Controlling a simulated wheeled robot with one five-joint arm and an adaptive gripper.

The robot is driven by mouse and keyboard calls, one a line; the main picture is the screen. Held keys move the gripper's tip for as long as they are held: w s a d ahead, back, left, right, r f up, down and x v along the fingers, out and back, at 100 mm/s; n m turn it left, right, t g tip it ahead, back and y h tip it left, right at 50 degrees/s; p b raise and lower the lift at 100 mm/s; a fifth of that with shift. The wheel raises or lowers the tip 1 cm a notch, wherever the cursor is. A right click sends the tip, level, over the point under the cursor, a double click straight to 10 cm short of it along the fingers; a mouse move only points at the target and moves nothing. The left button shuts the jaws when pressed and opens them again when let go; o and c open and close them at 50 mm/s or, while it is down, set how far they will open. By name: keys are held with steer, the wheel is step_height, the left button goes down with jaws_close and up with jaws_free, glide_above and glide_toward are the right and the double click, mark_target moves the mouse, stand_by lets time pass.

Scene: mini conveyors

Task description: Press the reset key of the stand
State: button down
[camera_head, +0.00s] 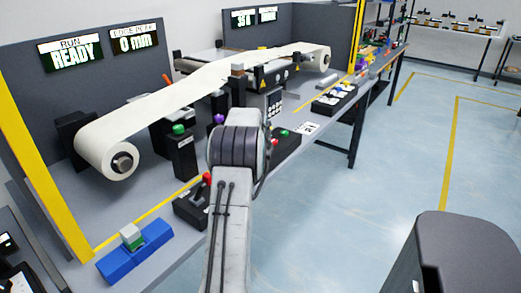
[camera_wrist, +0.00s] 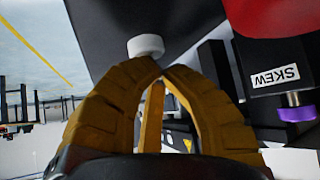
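A white round key (camera_wrist: 145,46) on a dark box shows in the wrist view. No label naming it is readable, so I cannot tell from print that it is the reset key. My gripper (camera_wrist: 160,67) has its two tan fingers closed together at the tips, with nothing between them. The tips are just beside the white key in the picture; whether they touch it I cannot tell. In the head view my arm hides the gripper and the white key. A black box with green and red parts (camera_head: 284,138) shows partly behind my arm.
A box labelled SKEW (camera_wrist: 275,78) with a purple knob (camera_wrist: 295,113) is close at the right of the wrist view. In the head view, the white web roll (camera_head: 107,150), a green-topped post (camera_head: 182,152) and a red-lever box (camera_head: 194,203) stand left of my arm. Open floor lies right.

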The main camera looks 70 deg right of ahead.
steer(key=shift+r, duration=0.55)
steer(key=shift+r+p, duration=0.1)
steer(key=shift+p, duration=0.25)
steer(key=shift+r+p, duration=1.85)
steer(key=shift+r, duration=0.6)
